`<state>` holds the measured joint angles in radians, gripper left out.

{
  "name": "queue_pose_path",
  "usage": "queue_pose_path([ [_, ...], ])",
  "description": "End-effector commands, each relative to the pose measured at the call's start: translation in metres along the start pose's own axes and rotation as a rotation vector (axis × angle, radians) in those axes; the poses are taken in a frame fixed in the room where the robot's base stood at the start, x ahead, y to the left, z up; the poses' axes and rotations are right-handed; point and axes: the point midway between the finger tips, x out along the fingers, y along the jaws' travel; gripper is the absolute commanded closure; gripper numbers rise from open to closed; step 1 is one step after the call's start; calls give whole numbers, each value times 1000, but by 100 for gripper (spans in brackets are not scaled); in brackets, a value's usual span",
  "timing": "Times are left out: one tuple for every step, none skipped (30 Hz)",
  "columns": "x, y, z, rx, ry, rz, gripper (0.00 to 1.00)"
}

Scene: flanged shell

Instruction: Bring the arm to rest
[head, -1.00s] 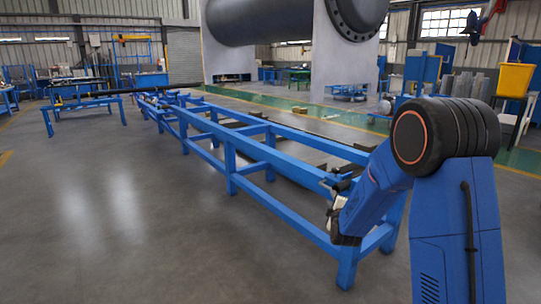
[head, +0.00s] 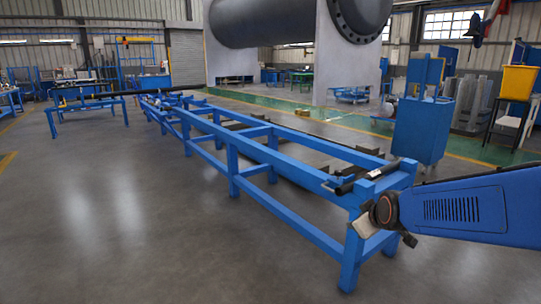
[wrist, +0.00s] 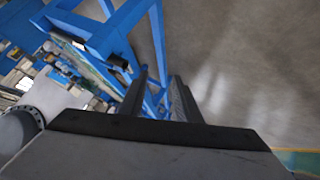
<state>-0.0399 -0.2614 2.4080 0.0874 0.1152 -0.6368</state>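My gripper (wrist: 160,84) shows in the wrist view with its two dark fingers apart. Nothing is held between them; part of a blue frame and floor show through the gap. In the head view my blue arm reaches in from the right edge, low and nearly level. Its wrist end is by the near end of the long blue steel frame (head: 262,155). I cannot tell whether it touches the frame, and the fingers are not clear there.
A dark bar (head: 353,180) lies on the frame's near end. The large flanged shell (head: 285,22) rests on pale supports behind. A blue cabinet (head: 421,130) and a yellow bin (head: 518,82) stand at the right. The grey floor (head: 120,215) at the left is clear.

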Motion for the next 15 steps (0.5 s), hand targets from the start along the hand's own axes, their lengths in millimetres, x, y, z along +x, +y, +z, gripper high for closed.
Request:
queue_pose_path([
  [-17,-4,8,33,-18,-12,69],
  [-26,-7,13,55,-32,-21,69],
  [-37,-11,20,83,-52,-32,69],
  [-45,-15,26,104,-68,-41,69],
  [-54,-18,32,124,-83,-48,69],
  [-65,-23,40,152,-105,-58,69],
  [-73,-26,46,173,-122,-65,69],
  [-82,-30,52,195,-137,-70,69],
  [-93,-34,60,224,-159,-77,69],
  [-101,-38,67,245,-176,-83,69],
  [-110,-42,74,266,-193,-87,69],
  [-121,-47,83,294,-217,-93,69],
  [-129,-51,90,315,-235,-96,69],
  [-138,-55,97,337,-252,-98,69],
  [-149,-60,106,365,-276,-101,69],
])
